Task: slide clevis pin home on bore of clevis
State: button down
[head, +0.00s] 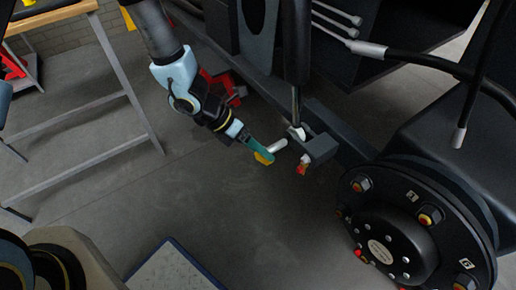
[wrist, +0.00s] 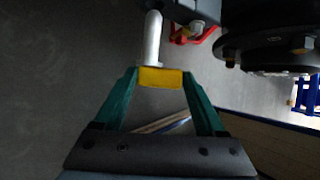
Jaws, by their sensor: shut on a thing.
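My gripper (head: 258,152) has green fingers and is shut on the yellow head of the clevis pin (head: 275,147). The pin's pale metal shank points away from the fingers toward the clevis. In the wrist view, the pin (wrist: 152,40) stands up from the yellow head between the two fingertips (wrist: 160,78). The dark grey clevis (head: 320,148) is at the lower end of a rod on the chassis. In the wrist view, part of the clevis (wrist: 192,10) shows at the top edge.
A large dark wheel hub (head: 400,235) with several bolts stands at the right. A small red and orange part (head: 302,166) hangs below the clevis. Black hoses (head: 420,62) run above. A grey metal bench frame (head: 85,105) is at the left.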

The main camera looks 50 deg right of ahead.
aim_at(281, 142)
jog(key=shift+d, duration=0.15)
jog(key=shift+s+d+p, duration=0.4)
jog(key=shift+d+p, duration=0.05)
jog(key=shift+d, duration=0.75)
jog(key=shift+s+d+p, duration=0.4)
jog(key=shift+d+p, duration=0.05)
jog(key=shift+d, duration=0.7)
jog(key=shift+s+d+p, duration=0.4)
jog(key=shift+d+p, duration=0.05)
jog(key=shift+d, duration=0.75)
grip_release()
jog(key=p+v, duration=0.1)
jog(key=v, duration=1)
